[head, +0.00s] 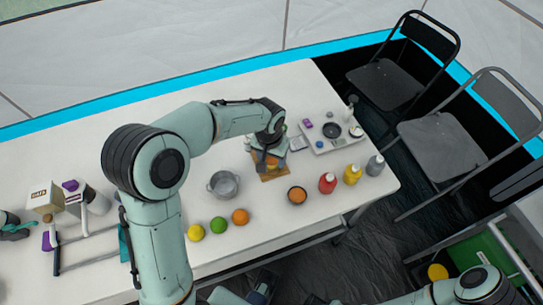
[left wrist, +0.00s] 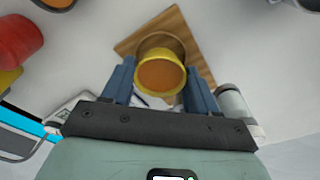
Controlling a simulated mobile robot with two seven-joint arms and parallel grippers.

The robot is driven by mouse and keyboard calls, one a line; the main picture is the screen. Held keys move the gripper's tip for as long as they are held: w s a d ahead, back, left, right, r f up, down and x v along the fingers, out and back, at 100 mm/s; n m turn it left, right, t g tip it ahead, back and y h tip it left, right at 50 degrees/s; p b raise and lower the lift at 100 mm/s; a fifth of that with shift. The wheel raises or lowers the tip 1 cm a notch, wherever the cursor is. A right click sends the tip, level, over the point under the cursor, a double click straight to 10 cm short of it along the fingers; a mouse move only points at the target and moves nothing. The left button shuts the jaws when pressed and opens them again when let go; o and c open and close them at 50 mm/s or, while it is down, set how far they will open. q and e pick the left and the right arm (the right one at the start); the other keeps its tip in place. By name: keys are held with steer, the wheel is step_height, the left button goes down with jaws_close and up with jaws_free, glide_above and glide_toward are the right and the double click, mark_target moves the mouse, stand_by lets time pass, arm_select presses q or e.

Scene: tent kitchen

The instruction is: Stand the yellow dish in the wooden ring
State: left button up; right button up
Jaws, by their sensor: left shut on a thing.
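The yellow dish (left wrist: 160,74) has an orange-brown inside and sits between the two blue fingers of my left gripper (left wrist: 160,92), which is shut on it. In the head view my left gripper (head: 268,158) is over the wooden board (head: 274,176). The board also shows behind the dish in the left wrist view (left wrist: 133,45). A darker round brown shape (left wrist: 160,41), likely the wooden ring, shows just past the dish's edge, mostly hidden by it. The gap between dish and ring cannot be judged. My right gripper (head: 260,290) shows only partly at the bottom edge.
A grey pot (head: 224,184) stands left of the board and an orange-brown bowl (head: 297,195) to its right. Red (head: 327,183), yellow (head: 352,174) and grey (head: 375,165) bottles stand farther right. A white tray (head: 347,142) lies behind. Several fruits line the front.

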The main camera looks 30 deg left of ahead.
mark_target(270, 162)
arm_select(q)
steer(key=shift+f+b, duration=0.55)
steer(key=shift+f, duration=0.3)
stand_by(0.7)
steer(key=o, duration=0.5)
steer(key=shift+s+r+p, duration=0.15)
steer(key=shift+r+p, duration=1.05)
steer(key=shift+r, duration=0.4)
steer(key=r+p, duration=0.1)
steer(key=r, duration=0.1)
steer(key=r+p, duration=0.2)
steer(key=r, duration=0.1)
steer(key=r+p, duration=0.2)
steer(key=r, duration=0.1)
steer(key=shift+s, duration=0.4)
steer(key=shift+f, duration=0.1)
